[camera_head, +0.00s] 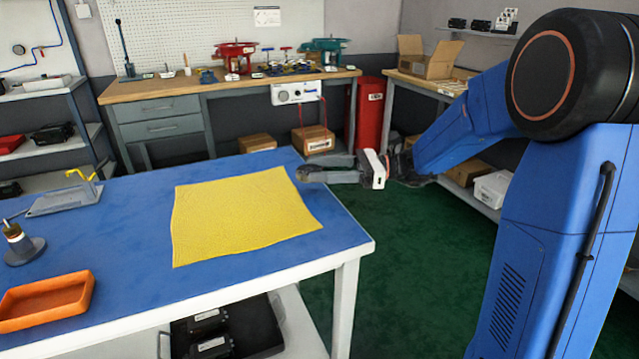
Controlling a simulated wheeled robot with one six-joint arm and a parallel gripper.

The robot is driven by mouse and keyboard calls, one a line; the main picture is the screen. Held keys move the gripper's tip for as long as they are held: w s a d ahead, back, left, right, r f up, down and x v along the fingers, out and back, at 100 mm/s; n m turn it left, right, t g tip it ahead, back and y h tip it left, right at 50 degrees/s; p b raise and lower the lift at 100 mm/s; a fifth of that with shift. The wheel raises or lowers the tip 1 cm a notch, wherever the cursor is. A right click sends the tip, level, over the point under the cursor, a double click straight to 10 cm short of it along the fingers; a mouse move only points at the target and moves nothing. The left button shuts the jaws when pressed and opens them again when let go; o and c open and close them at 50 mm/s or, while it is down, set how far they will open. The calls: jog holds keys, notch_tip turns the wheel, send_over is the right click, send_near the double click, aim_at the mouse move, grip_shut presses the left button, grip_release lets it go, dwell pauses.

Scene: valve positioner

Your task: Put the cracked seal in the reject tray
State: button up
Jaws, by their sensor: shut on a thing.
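My gripper (308,172) is at the far right edge of the blue table, just above or beside the yellow cloth's upper right corner. It is shut on a small dark piece at its fingertips, which looks like the seal. The piece is too small to show a crack. An orange tray (48,318), which looks like the reject tray, sits at the table's front left. It looks empty and is well apart from my gripper.
A yellow cloth (240,215) lies flat on the blue table (130,240). At the left stand a dark round base with a small post (22,245) and a grey plate with a yellow hook (65,195). The tabletop between tray and cloth is clear. A workbench (220,85) stands behind.

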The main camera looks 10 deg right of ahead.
aim_at(321, 190)
jog(key=shift+f, duration=1.85)
jog(key=shift+f, duration=0.3)
jog(key=o, duration=1.4)
